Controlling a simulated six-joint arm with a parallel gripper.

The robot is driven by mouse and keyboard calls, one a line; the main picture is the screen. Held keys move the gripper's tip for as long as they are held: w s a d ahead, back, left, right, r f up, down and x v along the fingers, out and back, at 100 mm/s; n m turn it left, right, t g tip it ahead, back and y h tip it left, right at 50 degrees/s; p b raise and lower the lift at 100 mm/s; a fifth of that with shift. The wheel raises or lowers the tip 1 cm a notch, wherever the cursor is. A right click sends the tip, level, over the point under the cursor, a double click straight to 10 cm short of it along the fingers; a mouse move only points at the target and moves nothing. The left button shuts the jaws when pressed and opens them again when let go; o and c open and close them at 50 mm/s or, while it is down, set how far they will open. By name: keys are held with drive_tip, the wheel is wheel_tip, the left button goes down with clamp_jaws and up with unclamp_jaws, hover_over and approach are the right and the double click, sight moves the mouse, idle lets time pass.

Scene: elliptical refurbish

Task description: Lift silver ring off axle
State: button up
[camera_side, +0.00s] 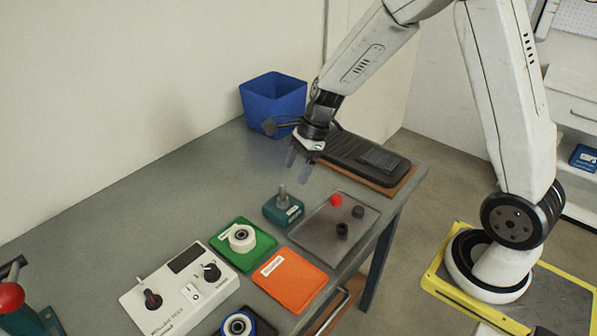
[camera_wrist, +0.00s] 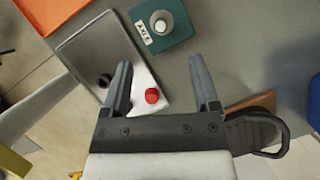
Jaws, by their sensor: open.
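The teal axle block (camera_side: 283,210) stands on the grey table beside the grey tray, with a silver axle (camera_side: 282,194) upright on it. In the wrist view the block (camera_wrist: 181,37) carries a label that seems to read AXLE, and a round pale silver top (camera_wrist: 160,22) shows on it. My gripper (camera_side: 303,157) is above the table, behind and higher than the block. In the wrist view its fingers (camera_wrist: 159,62) are spread and empty, pointing toward the block without touching it.
The grey tray (camera_side: 318,234) holds a red cap (camera_side: 337,200) and dark pieces (camera_side: 342,230). A green tray (camera_side: 228,254) with a white wheel, an orange tray (camera_side: 290,282) and a control box (camera_side: 178,294) lie nearer. A blue bin (camera_side: 272,100) and a black pedal-like item (camera_side: 365,157) stand behind.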

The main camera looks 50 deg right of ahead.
sight(286, 198)
drive_tip(key=shift+w, duration=0.15)
drive_tip(key=shift+f, duration=0.1)
drive_tip(key=shift+x, duration=3.85)
clamp_jaws()
